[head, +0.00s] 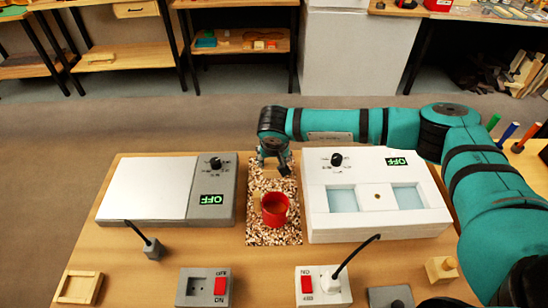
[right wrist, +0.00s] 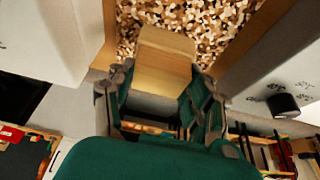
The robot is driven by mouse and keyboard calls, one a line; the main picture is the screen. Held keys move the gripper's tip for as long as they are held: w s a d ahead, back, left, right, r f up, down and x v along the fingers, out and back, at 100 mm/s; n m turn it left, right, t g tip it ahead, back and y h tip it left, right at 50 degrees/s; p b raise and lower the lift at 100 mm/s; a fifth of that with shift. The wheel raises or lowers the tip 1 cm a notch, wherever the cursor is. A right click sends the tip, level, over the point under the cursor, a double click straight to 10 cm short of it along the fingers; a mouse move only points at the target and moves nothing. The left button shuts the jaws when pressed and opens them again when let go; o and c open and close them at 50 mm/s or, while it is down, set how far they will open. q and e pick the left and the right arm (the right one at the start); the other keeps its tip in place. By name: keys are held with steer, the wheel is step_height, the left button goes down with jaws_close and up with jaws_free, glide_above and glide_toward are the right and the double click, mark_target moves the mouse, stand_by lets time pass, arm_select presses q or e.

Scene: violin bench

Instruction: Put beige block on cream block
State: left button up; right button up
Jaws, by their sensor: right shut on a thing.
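My right gripper (head: 274,166) reaches down over the far part of a speckled mat (head: 290,235). It is shut on the beige block, and this block (right wrist: 163,70) shows between the two fingers (right wrist: 158,98) in the right wrist view. In the head view the block is mostly hidden under the gripper. A pale block (head: 256,201) stands at the left side of a red cup (head: 274,210) on the mat, partly covered by the cup; I cannot tell for sure that it is the cream block. My left gripper is not in view.
A grey device with a white plate (head: 150,187) stands left of the mat. A white device with two windows (head: 375,222) stands right of it. Two switch boxes (head: 204,287) (head: 322,286) and a wooden frame (head: 79,287) lie in front. The mat is a narrow space between the devices.

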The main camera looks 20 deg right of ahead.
steer(key=o, duration=1.1)
steer(key=b+v, duration=0.2)
steer(key=v, duration=1)
steer(key=shift+s+r, duration=0.1)
